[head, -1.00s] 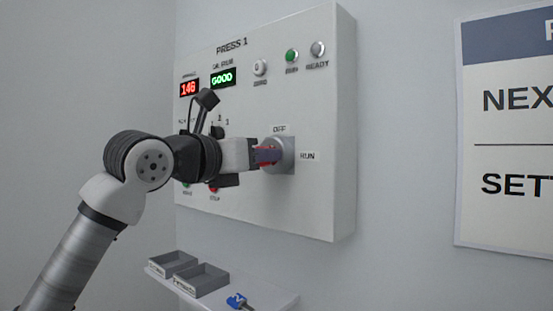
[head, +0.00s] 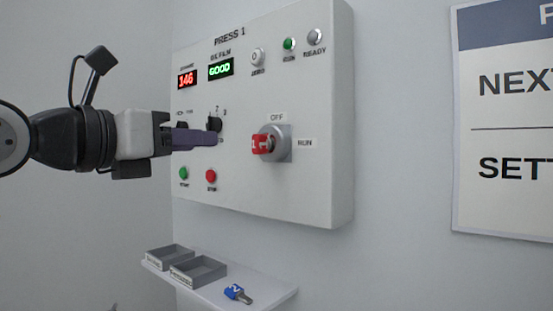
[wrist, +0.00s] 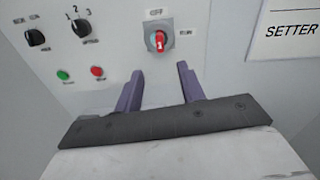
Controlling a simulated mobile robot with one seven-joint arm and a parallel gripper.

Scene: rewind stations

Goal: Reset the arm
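The panel carries a red 146 display (head: 187,79), a green GOOD display (head: 221,69), a black selector (head: 214,123), and green (head: 184,173) and red (head: 211,176) buttons. Below, a shelf (head: 270,297) holds two grey trays (head: 198,271) and a blue-tagged key (head: 236,293).

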